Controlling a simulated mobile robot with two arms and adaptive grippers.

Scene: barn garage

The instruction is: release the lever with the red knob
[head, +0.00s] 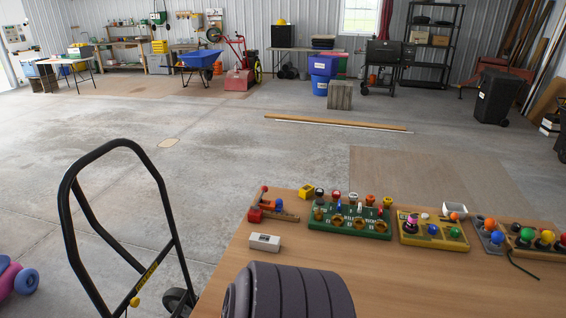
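A small wooden piece with red parts (272,208) stands at the left end of the row on the table. A slanted lever with a small red knob (265,188) rises from it. Its handle leans up to the right of the red block at its base. Whether a catch holds it is too small to tell. Other red parts show on the boards to the right, among them a red ball (547,236) on the far-right board. Neither of my grippers shows in the head view.
The wooden table (225,280) also bears a green board (320,226), a yellow board (408,238) and a white box (264,242). A dark ribbed rounded shape covers the table's front; I cannot tell what it is. A black hand-truck frame (66,220) stands left. Concrete floor lies open beyond.

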